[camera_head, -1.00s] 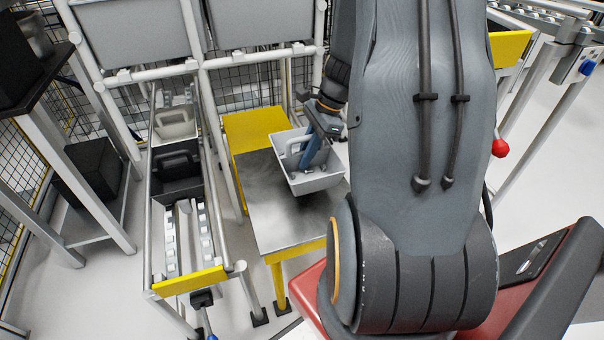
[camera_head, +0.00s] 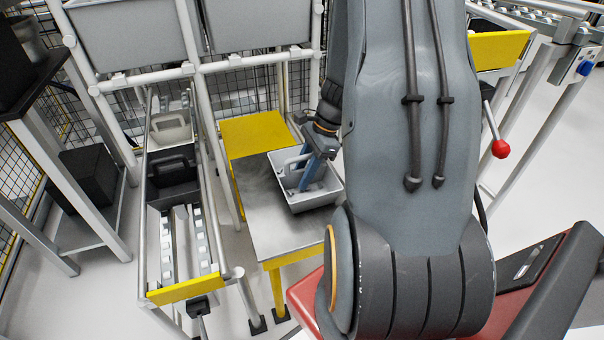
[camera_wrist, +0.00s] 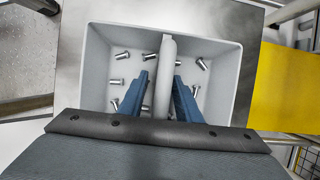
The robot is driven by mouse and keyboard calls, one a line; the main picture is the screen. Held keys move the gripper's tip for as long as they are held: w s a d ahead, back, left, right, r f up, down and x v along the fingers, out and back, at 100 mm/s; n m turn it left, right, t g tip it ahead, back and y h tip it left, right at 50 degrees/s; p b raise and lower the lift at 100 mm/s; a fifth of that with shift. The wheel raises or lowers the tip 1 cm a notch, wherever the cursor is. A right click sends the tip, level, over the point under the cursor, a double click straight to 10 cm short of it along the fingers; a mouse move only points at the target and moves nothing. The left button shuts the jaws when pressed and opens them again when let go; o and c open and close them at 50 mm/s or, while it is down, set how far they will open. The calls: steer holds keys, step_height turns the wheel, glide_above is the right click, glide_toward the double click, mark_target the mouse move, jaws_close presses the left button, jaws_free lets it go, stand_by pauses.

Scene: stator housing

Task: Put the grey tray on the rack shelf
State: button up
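The grey tray (camera_head: 318,199) is over the metal top of the yellow-legged table (camera_head: 258,225) in the head view. I cannot tell whether its base touches the table. It looks about level. Its upright handle (camera_wrist: 166,60) runs across its middle. Several small metal bolts (camera_wrist: 119,82) lie loose inside. My gripper (camera_wrist: 164,76) reaches down into the tray from above, its blue fingers on either side of the handle, shut on it. In the head view my gripper (camera_head: 312,178) is partly hidden by its own wrist. The rack (camera_head: 149,215) stands left of the table.
The rack's lane holds a black bin (camera_head: 174,170) and a pale bin (camera_head: 170,128) farther back. A yellow bar (camera_head: 187,288) closes its front end. White posts (camera_head: 205,110) and large grey panels (camera_head: 130,35) stand behind. The front of the table top is clear.

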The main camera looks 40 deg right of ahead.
steer(key=p+v, duration=0.3)
steer(key=v, duration=0.9)
steer(key=shift+r, duration=0.1)
steer(key=s+a+r+n+g+h, duration=0.1)
steer(key=a+r+n, duration=0.35)
steer(key=a, duration=0.45)
steer(key=s+a+r+n+g, duration=0.1)
steer(key=a+r+n, duration=0.2)
steer(key=a+n, duration=0.45)
steer(key=s+a+r+n+h, duration=0.1)
steer(key=s+a+r+n, duration=0.1)
steer(key=s+a+n, duration=0.4)
steer(key=s+a+r+n+h, duration=0.1)
steer(key=s+a+r+n, duration=0.2)
steer(key=a, duration=0.6)
steer(key=s+n, duration=0.2)
steer(key=n, duration=0.1)
steer(key=shift+s+r+t+h, duration=0.2)
steer(key=shift+s+t+h, duration=0.1)
steer(key=shift+s+t, duration=0.1)
